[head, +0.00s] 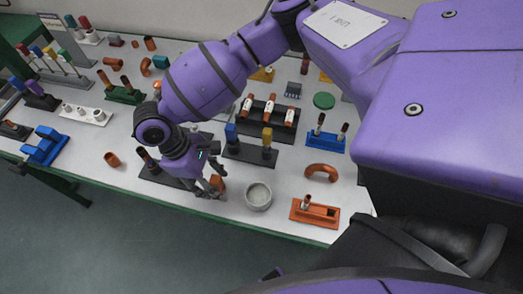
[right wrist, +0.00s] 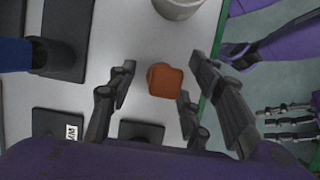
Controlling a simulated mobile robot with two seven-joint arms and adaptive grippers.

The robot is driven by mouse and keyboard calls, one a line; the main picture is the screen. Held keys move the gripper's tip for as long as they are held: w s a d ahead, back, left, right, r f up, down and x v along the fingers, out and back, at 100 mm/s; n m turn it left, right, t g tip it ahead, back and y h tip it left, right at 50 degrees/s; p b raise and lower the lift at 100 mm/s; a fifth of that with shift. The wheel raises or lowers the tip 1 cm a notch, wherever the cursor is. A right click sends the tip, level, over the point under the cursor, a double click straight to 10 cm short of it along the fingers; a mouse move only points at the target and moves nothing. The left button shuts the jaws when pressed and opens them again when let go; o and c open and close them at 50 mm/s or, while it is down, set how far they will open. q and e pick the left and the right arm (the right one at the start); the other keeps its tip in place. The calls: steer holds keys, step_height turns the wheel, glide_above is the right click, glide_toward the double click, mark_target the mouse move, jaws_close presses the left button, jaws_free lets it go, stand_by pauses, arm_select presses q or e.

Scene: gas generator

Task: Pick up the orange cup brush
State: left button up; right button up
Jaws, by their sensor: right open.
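A small orange-brown piece (right wrist: 165,80), which I take for the orange cup brush, sits on the white table between the fingers of my right gripper (right wrist: 165,98). In the head view it (head: 217,183) shows near the table's front edge, partly hidden by the right gripper (head: 208,188). The right fingers are spread on either side of the piece, with gaps visible in the right wrist view. Purple and grey robot parts at the right of that view may belong to my left arm; its jaw state is unclear.
A grey round cup (head: 258,196) stands just right of the piece. A dark holder (head: 165,174) is on its left and a black stand (head: 250,153) behind. An orange tray (head: 315,213) and a curved orange pipe (head: 322,170) lie farther right. The green table edge is close in front.

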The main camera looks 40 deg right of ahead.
steer(key=shift+s+d+f, duration=0.1)
steer(key=shift+s+f, duration=0.15)
steer(key=shift+f, duration=0.05)
steer(key=c, duration=0.9)
